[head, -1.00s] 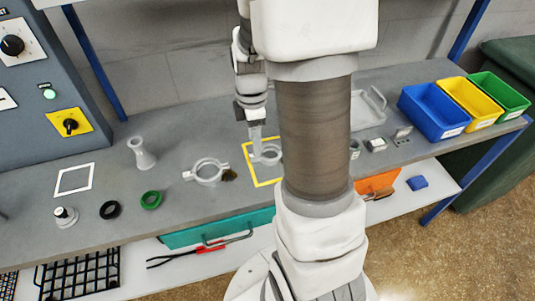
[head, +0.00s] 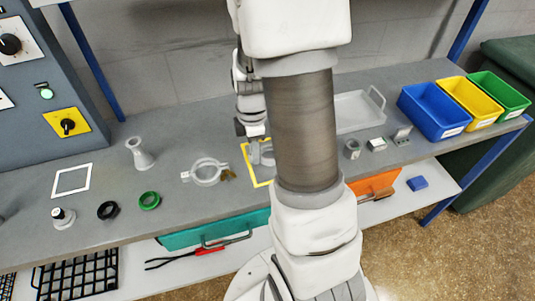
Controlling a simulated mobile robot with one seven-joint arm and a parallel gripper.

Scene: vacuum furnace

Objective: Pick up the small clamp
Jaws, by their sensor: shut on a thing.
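The small clamp (head: 265,156) is a grey ring at the yellow-outlined square (head: 249,171) on the bench. It is partly hidden behind my arm. My gripper (head: 254,143) points down over the square and is shut on the small clamp. The clamp looks tilted; whether it is clear of the bench I cannot tell. A larger grey ring clamp (head: 206,171) with a brass-coloured nut lies flat on the bench to the left.
A grey flared fitting (head: 140,154), a black ring (head: 108,210) and a green ring (head: 149,201) stand left. A grey tray (head: 358,111) and blue (head: 432,111), yellow and green bins are right. A furnace cabinet (head: 42,88) bounds the left.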

